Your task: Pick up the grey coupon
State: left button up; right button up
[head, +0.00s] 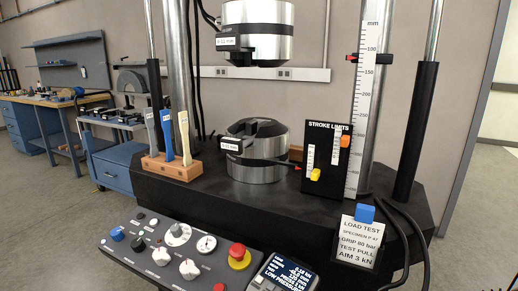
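The grey coupon (151,131) stands upright at the left end of a small wooden rack (172,169). A blue coupon (167,134) stands in the middle of the rack, and a cream coupon (184,136) stands at its right end. The lower ends of all three sit in the rack. The rack rests on the left part of the machine's black base. Neither of my grippers can be made out in the head view.
The lower grip (256,165) stands right of the rack, below the upper grip (257,35). A dark column rises close behind the grey coupon. The control panel (190,255) lies in front. A stroke limits board (326,160) and a load test card (360,240) stand at right.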

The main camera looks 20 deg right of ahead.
aim_at(148, 115)
jog(key=z, duration=0.4)
jog(key=i+j+z, duration=0.15)
jog(key=j+z, duration=0.25)
jog(key=i+j+z, duration=0.15)
jog(key=j+z, duration=0.2)
jog(key=i+j+z, duration=0.1)
jog(key=j, duration=0.35)
jog(key=j+z, duration=0.15)
jog(key=j, duration=0.3)
jog(key=i+j, duration=0.1)
jog(key=j, duration=0.45)
jog(key=i+j, duration=0.1)
jog(key=j, duration=0.45)
